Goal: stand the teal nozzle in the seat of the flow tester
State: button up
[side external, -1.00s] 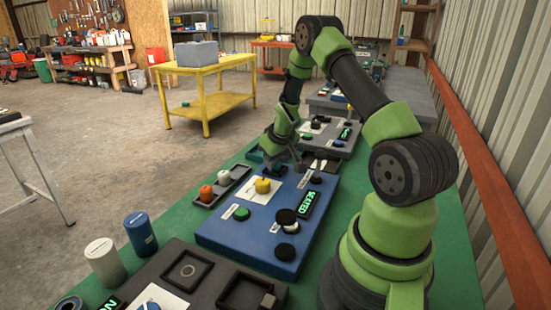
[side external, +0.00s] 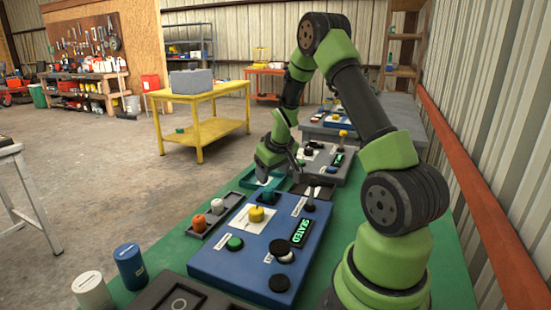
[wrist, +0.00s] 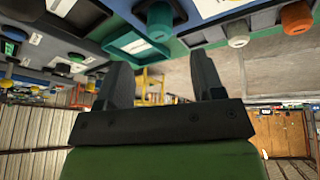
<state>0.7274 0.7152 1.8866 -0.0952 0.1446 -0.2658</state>
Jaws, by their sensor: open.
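The teal nozzle (side external: 268,197) stands upright at the far end of the blue flow tester (side external: 215,262). It looks to be in the seat there, though its foot is too small to make out. In the wrist view the nozzle (wrist: 159,20) shows at the top, apart from my fingers. The tester's display (side external: 302,233) reads SEATED in green. My gripper (side external: 278,174) is open and empty, just beyond and above the nozzle. In the wrist view both fingers of my gripper (wrist: 160,62) are spread with nothing between them.
A dark tray (side external: 196,234) left of the tester holds an orange and a white piece. A teal-rimmed tray (side external: 249,180) lies close beyond the nozzle. A yellow knob (side external: 256,214), a green button (side external: 235,243) and black knobs stand up from the tester. Blue and white cylinders are nearer.

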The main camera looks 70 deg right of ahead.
jog(key=s+a+r+t+y, duration=0.1)
jog(key=s+a+r+t, duration=0.1)
jog(key=a+r, duration=1.3)
jog(key=s+a+r+n+t+y, duration=0.1)
jog(key=s+a+r+y, duration=0.3)
jog(key=s+a, duration=0.8)
jog(key=shift+a+r+t, duration=0.25)
jog(key=shift+a+t, duration=0.05)
jog(key=shift+a, duration=0.25)
